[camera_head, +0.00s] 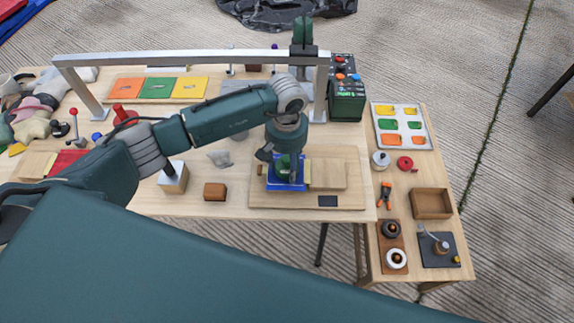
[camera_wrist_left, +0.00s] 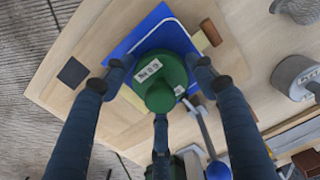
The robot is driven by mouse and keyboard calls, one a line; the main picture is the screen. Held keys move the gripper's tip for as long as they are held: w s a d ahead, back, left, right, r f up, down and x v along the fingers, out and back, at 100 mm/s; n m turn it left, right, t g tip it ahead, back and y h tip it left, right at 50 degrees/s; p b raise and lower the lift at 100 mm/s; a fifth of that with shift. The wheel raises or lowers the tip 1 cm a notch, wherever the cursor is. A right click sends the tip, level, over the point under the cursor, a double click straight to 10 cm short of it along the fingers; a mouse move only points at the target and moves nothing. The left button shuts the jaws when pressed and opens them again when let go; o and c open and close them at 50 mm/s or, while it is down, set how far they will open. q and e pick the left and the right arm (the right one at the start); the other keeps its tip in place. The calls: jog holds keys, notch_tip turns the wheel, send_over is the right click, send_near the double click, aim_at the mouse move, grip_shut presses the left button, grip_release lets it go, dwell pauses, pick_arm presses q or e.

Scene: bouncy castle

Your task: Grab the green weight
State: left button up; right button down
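The green weight (camera_wrist_left: 158,72) is a round, knobbed piece with a white label, lying on a blue tray (camera_wrist_left: 160,22). In the head view the blue tray (camera_head: 272,184) sits on a wooden board, with the weight (camera_head: 283,172) mostly hidden by my gripper. My left gripper (camera_head: 287,172) points down over the weight. In the wrist view the fingers of my left gripper (camera_wrist_left: 160,78) are spread around the weight, two at its sides and one near its knob. Small gaps seem to show beside the side fingers; contact is unclear. My right gripper is out of view.
A grey metal frame (camera_head: 190,56) spans the table (camera_head: 225,206) behind my arm. A wooden block (camera_head: 215,191) and a box with a black handle (camera_head: 173,182) stand left of the board (camera_head: 262,202). A side table at right holds a wooden tray (camera_head: 418,211) and small parts.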

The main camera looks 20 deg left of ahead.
pick_arm(q)
grip_shut()
jog(key=shift+r, duration=0.1)
jog(key=shift+w, duration=0.1)
